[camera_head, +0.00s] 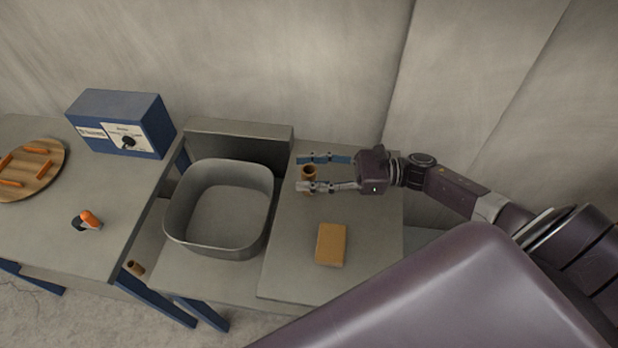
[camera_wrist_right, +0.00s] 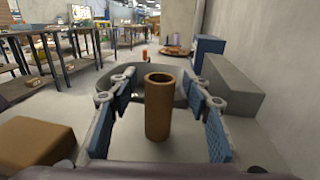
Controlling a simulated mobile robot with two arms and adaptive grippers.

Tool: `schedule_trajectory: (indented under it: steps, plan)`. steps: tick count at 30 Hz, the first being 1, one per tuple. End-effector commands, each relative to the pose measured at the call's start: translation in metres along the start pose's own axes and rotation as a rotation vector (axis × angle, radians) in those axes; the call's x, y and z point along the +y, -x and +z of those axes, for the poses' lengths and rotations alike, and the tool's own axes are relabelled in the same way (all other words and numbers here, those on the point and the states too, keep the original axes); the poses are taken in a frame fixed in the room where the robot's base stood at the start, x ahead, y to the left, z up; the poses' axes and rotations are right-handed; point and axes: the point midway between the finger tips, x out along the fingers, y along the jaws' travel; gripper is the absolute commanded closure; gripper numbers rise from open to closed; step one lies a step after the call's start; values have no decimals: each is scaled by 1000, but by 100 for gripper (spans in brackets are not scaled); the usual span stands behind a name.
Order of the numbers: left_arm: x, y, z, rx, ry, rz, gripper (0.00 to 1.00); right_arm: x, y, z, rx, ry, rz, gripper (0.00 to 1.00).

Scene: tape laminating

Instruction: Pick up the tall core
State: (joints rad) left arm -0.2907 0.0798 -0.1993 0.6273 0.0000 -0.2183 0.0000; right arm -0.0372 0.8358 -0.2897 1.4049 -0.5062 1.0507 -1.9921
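The tall core (camera_head: 309,172) is a brown hollow tube standing upright on the grey table to the right of the grey basin. It also shows in the right wrist view (camera_wrist_right: 159,108), upright between the fingers. My right gripper (camera_head: 308,172) is open, with one finger on each side of the core. In the right wrist view (camera_wrist_right: 160,125) gaps show between the core and both blue-padded fingers. In the head view the near finger covers part of the core's lower body. My left gripper is in neither view.
A grey basin (camera_head: 179,215) stands left of the core. A tan block (camera_head: 331,244) lies nearer on the same table. A short brown tube (camera_head: 135,267) lies lower left. Farther left are a blue box (camera_head: 118,110), a wooden round board (camera_head: 46,183) and an orange-handled item (camera_head: 90,219).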

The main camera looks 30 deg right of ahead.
Motion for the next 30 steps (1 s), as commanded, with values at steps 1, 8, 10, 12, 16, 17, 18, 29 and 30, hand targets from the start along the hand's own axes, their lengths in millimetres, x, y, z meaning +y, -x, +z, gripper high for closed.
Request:
schedule_trajectory:
  steps: [1, 8, 10, 12, 16, 17, 18, 29, 30]
  plan:
    - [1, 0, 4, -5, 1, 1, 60, 0, 0, 0, 0, 0, 0, 63]
    - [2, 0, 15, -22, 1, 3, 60, 0, 0, 0, 0, 0, 0, 88]
    - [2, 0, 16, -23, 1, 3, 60, 0, 0, 0, 0, 0, 0, 91]
    - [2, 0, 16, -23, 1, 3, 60, 0, 0, 0, 0, 0, 0, 91]
    - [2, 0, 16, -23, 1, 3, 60, 0, 0, 0, 0, 0, 0, 91]
    - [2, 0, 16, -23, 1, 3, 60, 0, 1, 1, 0, 0, 0, 91]
    - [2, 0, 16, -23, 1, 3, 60, 0, 1, 2, 0, 0, 0, 91]
    - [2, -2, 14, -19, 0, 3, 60, 0, 1, 48, 1, 5, 2, 91]
    - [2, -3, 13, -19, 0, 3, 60, 1, 1, 59, 1, 4, 3, 91]
